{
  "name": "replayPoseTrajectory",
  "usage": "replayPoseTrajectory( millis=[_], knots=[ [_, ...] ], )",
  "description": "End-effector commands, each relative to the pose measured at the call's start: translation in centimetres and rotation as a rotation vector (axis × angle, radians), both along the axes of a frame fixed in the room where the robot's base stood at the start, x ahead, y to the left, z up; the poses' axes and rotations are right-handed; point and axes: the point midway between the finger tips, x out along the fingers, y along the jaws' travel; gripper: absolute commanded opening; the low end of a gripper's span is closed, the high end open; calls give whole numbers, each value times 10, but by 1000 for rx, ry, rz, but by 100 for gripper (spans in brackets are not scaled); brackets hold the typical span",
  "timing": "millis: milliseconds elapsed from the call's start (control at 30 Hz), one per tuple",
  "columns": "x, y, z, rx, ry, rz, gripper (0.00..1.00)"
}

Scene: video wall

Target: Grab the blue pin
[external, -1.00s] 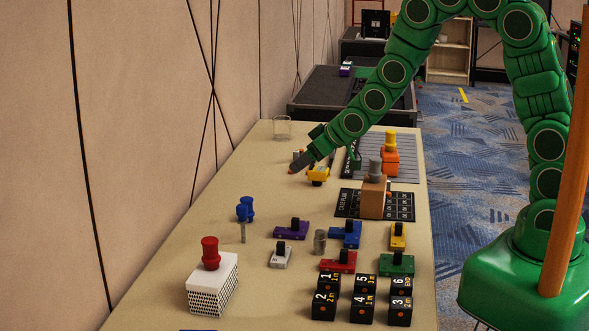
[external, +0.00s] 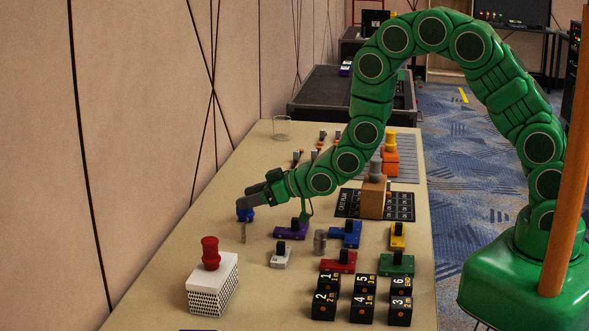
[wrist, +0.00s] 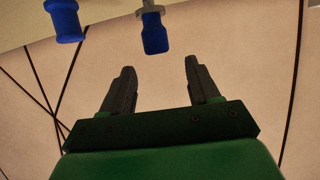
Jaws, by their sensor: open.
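In the external view a blue pin (external: 244,215) stands at the left side of the table, partly hidden by my gripper. In the wrist view a spool-shaped blue pin (wrist: 65,22) shows at the upper left. A second blue piece with a grey collar (wrist: 154,34) shows at top centre, nearly in line with the gap between my fingers. My gripper (wrist: 160,68) is open and empty, with both blue pieces beyond its fingertips. In the external view my gripper (external: 247,196) is at the blue pin's top; I cannot tell if it touches.
A red pin on a white box (external: 212,285) stands nearer the front. Purple (external: 290,232), white (external: 281,259) and red (external: 338,263) blocks with black knobs lie to the right. Black numbered cubes (external: 362,295) stand at front right. The wall is close on the left.

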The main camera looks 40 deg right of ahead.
Motion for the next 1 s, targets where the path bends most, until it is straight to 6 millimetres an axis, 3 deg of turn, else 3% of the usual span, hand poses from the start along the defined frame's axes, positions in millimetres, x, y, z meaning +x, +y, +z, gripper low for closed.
replayPoseTrajectory(
  millis=[200, 533, 800, 1000],
  knots=[
    [0, -1, -22, -4, 3, -1, 61],
    [0, -1, -34, -2, 1, -1, 61],
    [-1, -1, -61, -3, 4, 0, 61],
    [16, 14, -68, -1, -1, 0, 61]
  ],
)
